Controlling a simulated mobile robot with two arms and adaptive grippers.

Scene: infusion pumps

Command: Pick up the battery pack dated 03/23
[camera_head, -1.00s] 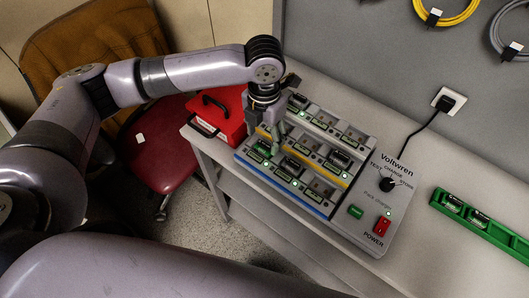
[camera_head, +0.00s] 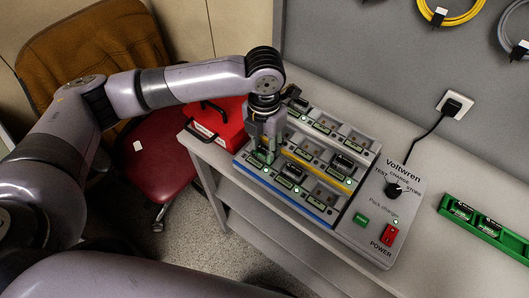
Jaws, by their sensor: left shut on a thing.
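The pack charger (camera_head: 375,222) stands on the bench with three stepped rows of bays. My left gripper (camera_head: 262,157) points down at the left end of the front, blue-edged row. It is shut on a dark battery pack (camera_head: 260,157) there, mostly hidden by the fingers. Another battery pack (camera_head: 291,172) sits in the bay to its right. A further battery pack (camera_head: 343,163) sits in the yellow-edged middle row, and one (camera_head: 299,103) in the back row. The dates are too small to read. My right gripper is not in view.
A green tray (camera_head: 512,242) with two packs lies at the right. A red case (camera_head: 228,120) stands left of the charger. A plug and black cable (camera_head: 432,123) run to the wall socket. A red chair (camera_head: 150,172) is beside the bench.

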